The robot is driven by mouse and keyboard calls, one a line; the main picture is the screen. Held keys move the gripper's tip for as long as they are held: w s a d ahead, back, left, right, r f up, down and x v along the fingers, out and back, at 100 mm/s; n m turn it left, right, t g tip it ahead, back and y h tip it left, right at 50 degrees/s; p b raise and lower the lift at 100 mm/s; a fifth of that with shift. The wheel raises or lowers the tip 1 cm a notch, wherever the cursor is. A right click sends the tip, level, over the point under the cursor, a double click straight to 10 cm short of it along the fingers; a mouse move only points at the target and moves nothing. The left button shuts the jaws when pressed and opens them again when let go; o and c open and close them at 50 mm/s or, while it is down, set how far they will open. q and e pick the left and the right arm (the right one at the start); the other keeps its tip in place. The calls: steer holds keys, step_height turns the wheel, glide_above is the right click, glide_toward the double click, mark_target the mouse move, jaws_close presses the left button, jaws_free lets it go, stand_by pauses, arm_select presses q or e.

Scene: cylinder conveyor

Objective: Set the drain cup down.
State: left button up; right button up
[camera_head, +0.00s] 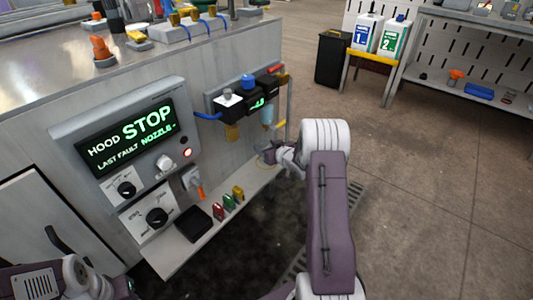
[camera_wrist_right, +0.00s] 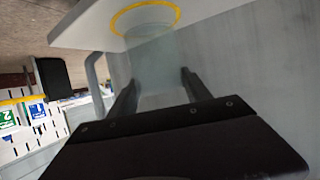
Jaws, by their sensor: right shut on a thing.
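The drain cup (camera_wrist_right: 152,58) is a pale translucent cup in the right wrist view. My right gripper (camera_wrist_right: 158,77) is shut on it, with one dark finger on each side. The cup's far end overlaps a yellow ring (camera_wrist_right: 122,16) marked on a pale shelf (camera_wrist_right: 88,27); I cannot tell whether it touches the shelf. In the head view, my right gripper (camera_head: 269,153) is at the far right end of the low shelf (camera_head: 172,255), below the air filter unit. The cup is mostly hidden there. My left gripper is out of view; only part of its arm shows at lower left.
The filter unit (camera_head: 242,103) with a hanging clear bowl (camera_head: 268,113) is just above the right gripper. A dark tray (camera_head: 193,223) and several small coloured blocks (camera_head: 228,203) occupy the shelf. The machine wall with a STOP display (camera_head: 128,135) stands behind. Open floor lies to the right.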

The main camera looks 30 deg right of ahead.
steer(key=shift+f, duration=0.75)
steer(key=shift+r, duration=0.2)
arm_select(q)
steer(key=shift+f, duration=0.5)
arm_select(e)
steer(key=shift+f, duration=0.1)
steer(key=o, duration=1.4)
